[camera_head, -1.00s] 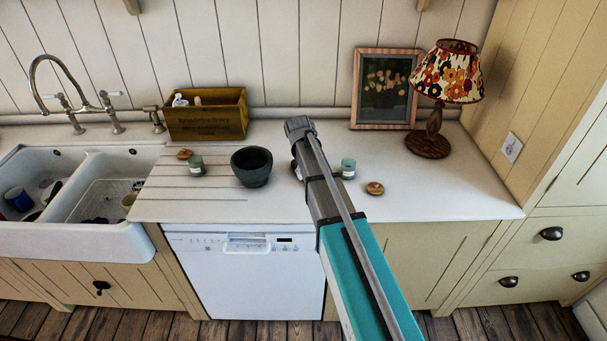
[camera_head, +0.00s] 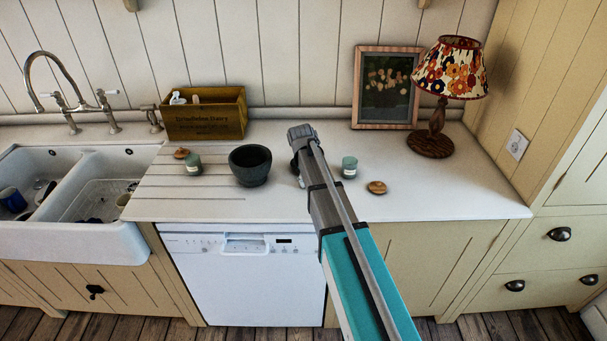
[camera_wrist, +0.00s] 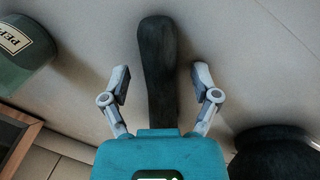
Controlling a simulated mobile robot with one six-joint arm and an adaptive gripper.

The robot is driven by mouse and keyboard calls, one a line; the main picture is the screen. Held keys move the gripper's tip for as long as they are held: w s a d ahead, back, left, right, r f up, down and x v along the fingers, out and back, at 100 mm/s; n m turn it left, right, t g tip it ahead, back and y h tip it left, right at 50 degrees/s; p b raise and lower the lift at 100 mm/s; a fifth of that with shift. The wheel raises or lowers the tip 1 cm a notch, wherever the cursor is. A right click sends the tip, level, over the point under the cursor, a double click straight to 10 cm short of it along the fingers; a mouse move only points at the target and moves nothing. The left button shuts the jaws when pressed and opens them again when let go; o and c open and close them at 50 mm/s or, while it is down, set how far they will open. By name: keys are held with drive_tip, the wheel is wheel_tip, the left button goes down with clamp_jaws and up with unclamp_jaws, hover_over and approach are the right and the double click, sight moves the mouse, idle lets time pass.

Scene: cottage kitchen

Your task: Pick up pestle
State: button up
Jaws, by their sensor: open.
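The pestle (camera_wrist: 157,70) is a dark, club-shaped piece in the wrist view, lying on the pale worktop. Its wide rounded end is at the top of that view, and its lower end is hidden behind my gripper's teal body. My gripper (camera_wrist: 161,80) is open, with one finger on each side of the pestle and a gap on both sides. In the head view my gripper's fingers are hidden behind my arm, and the pestle is mostly or wholly hidden there too. The dark stone mortar (camera_head: 250,165) stands left of my arm; a dark rounded shape (camera_wrist: 275,155) at the wrist view's lower right looks like it.
A green labelled jar (camera_head: 349,167) stands close right of my arm, also at the wrist view's upper left (camera_wrist: 22,50). A round wooden lid (camera_head: 376,188), framed picture (camera_head: 386,88), lamp (camera_head: 436,100), wooden box (camera_head: 205,115) and second jar (camera_head: 193,165) share the counter. The sink (camera_head: 75,240) is left.

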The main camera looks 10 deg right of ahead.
idle(0.4)
clamp_jaws()
